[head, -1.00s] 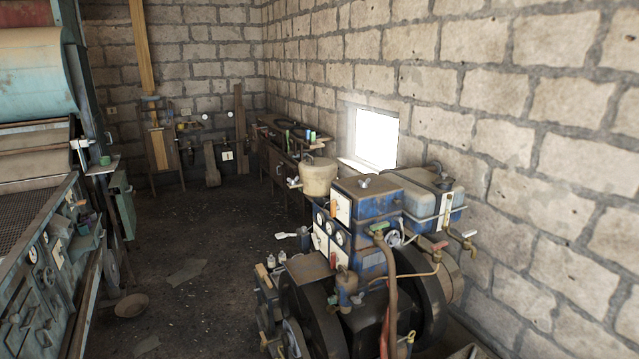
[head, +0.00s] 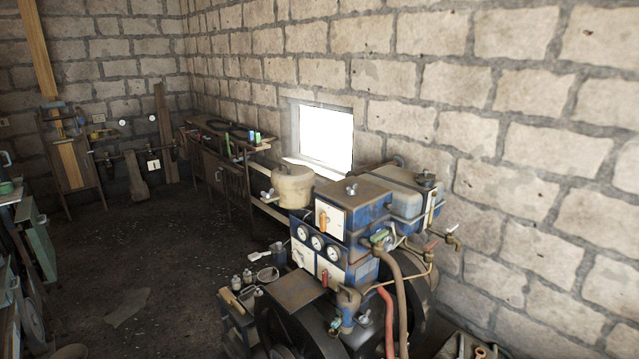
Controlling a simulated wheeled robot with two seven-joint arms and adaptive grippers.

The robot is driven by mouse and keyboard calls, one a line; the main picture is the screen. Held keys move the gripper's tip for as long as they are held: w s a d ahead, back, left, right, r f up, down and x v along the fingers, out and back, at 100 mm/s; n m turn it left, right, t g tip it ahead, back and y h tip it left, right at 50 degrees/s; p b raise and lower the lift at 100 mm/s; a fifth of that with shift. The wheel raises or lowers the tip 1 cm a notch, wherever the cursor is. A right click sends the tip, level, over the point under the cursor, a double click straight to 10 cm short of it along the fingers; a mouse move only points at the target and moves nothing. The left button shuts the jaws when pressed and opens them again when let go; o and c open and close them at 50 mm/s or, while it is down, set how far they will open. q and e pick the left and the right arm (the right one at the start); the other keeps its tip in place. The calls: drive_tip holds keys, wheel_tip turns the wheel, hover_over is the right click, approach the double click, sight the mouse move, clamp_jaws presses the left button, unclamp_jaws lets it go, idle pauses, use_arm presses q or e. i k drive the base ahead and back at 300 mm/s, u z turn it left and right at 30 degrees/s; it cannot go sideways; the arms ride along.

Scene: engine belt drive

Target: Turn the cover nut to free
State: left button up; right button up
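The engine (head: 345,215) is a blue and rusty-brown machine with dark wheels, standing at the lower middle right. A wing-shaped nut (head: 352,189) sits on top of its upper box; I cannot tell for sure whether this is the cover nut. Another small wing-shaped piece (head: 365,318) shows low on the front. Dial gauges (head: 317,242) and a white panel with an orange handle (head: 326,219) face left. Neither of my grippers is in view.
A tan pot (head: 293,187) stands behind the engine. Open dark floor (head: 150,260) lies to the left.

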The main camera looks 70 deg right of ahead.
sight(350, 192)
drive_tip(key=z, duration=0.25)
drive_tip(key=i, duration=0.8)
drive_tip(key=z, duration=1.3)
drive_tip(key=i, duration=0.65)
drive_tip(key=z, duration=0.65)
